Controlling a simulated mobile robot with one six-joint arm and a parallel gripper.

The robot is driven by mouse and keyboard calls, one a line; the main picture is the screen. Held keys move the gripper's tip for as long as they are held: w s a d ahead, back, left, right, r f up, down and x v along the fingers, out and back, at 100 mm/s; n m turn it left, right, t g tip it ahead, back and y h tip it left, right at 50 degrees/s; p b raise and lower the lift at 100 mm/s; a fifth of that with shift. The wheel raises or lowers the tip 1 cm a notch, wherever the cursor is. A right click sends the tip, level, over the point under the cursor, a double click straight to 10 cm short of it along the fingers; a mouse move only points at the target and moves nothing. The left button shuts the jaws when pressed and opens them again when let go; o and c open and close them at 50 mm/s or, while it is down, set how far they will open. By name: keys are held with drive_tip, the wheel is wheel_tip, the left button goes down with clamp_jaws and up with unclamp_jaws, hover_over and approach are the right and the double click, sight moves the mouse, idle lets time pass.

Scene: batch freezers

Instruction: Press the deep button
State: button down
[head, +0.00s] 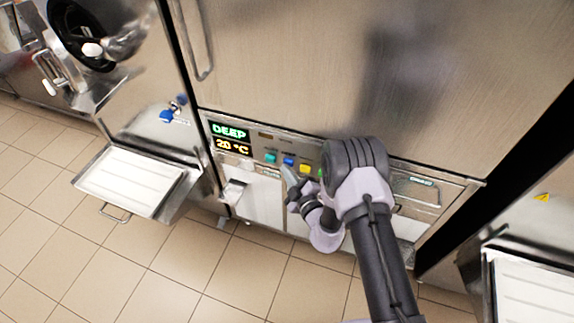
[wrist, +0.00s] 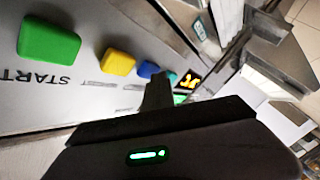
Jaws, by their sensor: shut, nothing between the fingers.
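The control panel (head: 255,142) has a display (head: 230,138) that reads DEEP in green above 20 °C in orange. To its right run a teal button (head: 270,157), a blue button (head: 289,161), a yellow button (head: 305,169) and a green button (head: 320,172). I cannot read which one is labelled deep. In the wrist view the green button (wrist: 48,40) is marked START, with the yellow button (wrist: 117,62) and blue button (wrist: 148,69) beyond it. My gripper (head: 287,172) is shut and empty, close in front of the panel near the blue button. Its finger (wrist: 158,92) partly hides the far buttons; contact cannot be told.
A large steel door (head: 300,70) with a vertical handle rises above the panel. A machine with a white tray (head: 130,180) stands on the left, and another white tray (head: 530,290) is at the lower right. Tiled floor (head: 200,280) is clear in front.

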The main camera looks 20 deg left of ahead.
drive_tip(key=shift+s, duration=0.9)
drive_tip(key=s, duration=0.1)
drive_tip(key=s+p, duration=0.1)
drive_tip(key=s, duration=0.3)
drive_tip(key=shift+a, duration=0.25)
idle(0.4)
